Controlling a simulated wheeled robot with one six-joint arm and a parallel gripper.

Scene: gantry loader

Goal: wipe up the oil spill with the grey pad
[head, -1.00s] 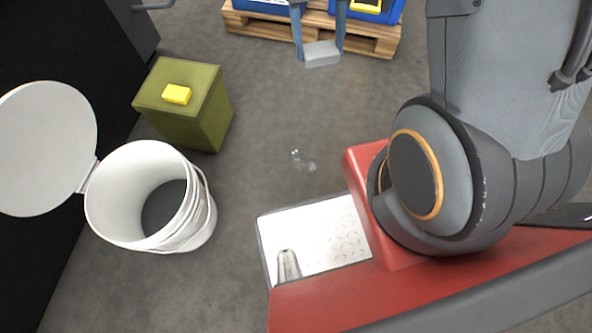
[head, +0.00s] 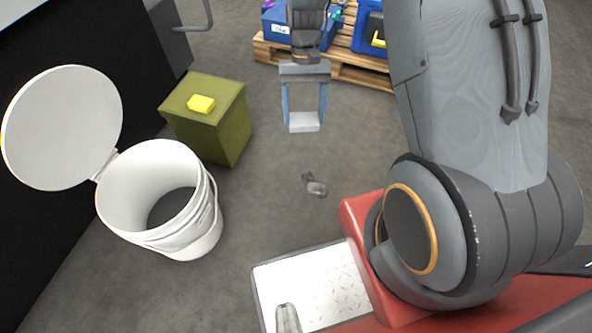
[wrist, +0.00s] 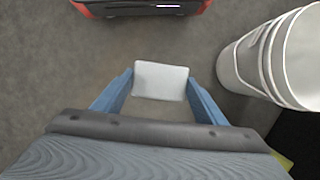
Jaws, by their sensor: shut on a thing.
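The grey pad (head: 304,122) is pale and block-shaped, held between the two blue fingers of my gripper (head: 305,118). The pad also shows in the wrist view (wrist: 161,81), with a finger at each side. The oil spill (head: 315,186) is a small, dark, glossy patch on the floor. In the head view it lies below the pad in the picture, with bare floor between them. The pad looks raised off the floor; its exact height I cannot tell. I cannot make out the spill in the wrist view.
A white bucket (head: 205,240) with its lid (head: 62,128) open stands at the left. A yellow block (head: 201,104) lies on an olive box (head: 232,125). A wooden pallet (head: 345,66) with blue bins is at the back. The floor around the spill is clear.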

